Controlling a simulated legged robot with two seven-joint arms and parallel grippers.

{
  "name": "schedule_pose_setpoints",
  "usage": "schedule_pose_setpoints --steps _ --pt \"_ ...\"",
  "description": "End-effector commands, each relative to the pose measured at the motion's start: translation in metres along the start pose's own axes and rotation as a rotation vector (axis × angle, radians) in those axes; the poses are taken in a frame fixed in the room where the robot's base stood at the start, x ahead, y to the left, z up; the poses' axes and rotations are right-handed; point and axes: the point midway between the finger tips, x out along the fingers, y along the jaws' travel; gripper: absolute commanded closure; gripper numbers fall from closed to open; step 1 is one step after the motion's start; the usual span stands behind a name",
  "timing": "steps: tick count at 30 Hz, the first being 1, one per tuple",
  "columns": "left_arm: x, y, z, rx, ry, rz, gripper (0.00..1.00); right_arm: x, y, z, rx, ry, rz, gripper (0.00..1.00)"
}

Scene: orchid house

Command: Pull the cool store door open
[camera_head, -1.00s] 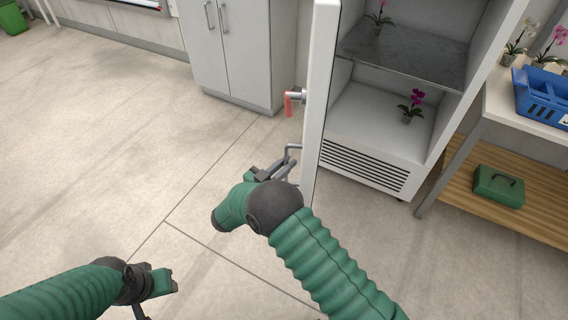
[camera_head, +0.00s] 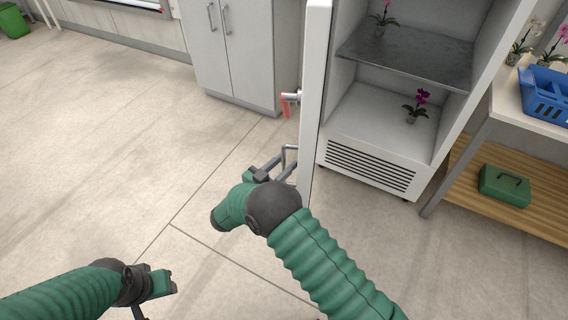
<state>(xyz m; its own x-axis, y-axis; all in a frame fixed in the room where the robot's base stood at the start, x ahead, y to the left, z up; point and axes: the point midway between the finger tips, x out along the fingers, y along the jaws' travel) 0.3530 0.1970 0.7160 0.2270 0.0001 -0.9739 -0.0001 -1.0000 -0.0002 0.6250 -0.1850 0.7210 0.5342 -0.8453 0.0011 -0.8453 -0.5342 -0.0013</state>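The cool store door (camera_head: 313,100) is white and stands swung open, seen nearly edge-on in the head view. Its inside faces the lit cabinet opening on the right. A grey bar handle (camera_head: 290,150) juts from its left face, low down. My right gripper (camera_head: 274,167) is at this handle, its grey fingers close to or around the bar; the overlap hides whether they are closed on it. A red lever (camera_head: 285,104) on a grey stub sticks out of the door higher up. My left gripper (camera_head: 171,281) is open and empty over the floor at lower left.
The cool store (camera_head: 372,165) holds potted orchids on its shelves. A grey cupboard (camera_head: 235,60) stands behind the door. At right, a bench (camera_head: 480,138) carries a blue basket (camera_head: 547,95), with a green box (camera_head: 504,186) below. The floor at left is clear.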

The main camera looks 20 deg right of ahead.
Motion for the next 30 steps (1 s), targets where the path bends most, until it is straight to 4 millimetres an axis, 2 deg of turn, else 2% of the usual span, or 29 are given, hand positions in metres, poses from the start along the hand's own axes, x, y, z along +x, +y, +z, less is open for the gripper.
schedule_pose_setpoints --steps 5,13,17,24,27,29,30 --pt "-0.002 0.0 0.0 0.0 0.0 0.0 0.59 -0.007 -0.001 0.0 -0.001 -0.002 -0.002 0.64" --pt "-0.01 0.0 -0.003 0.0 0.0 0.0 0.59 -0.058 -0.002 0.0 -0.002 -0.001 -0.003 0.64" --pt "-0.012 0.0 -0.003 0.0 0.0 0.0 0.59 -0.072 -0.001 0.001 -0.001 -0.001 0.0 0.64" --pt "-0.011 0.0 -0.003 0.0 0.0 0.0 0.59 -0.074 -0.001 0.002 -0.001 -0.001 0.0 0.64" --pt "-0.011 0.0 -0.003 0.0 0.0 0.0 0.59 -0.071 -0.004 -0.001 0.007 -0.008 -0.016 0.76" --pt "-0.011 0.0 -0.003 0.0 0.0 0.0 0.59 -0.063 -0.015 -0.007 0.03 -0.032 -0.068 0.84" --pt "-0.011 0.0 -0.003 0.0 0.0 0.0 0.59 -0.055 -0.027 -0.015 0.05 -0.059 -0.129 0.89"
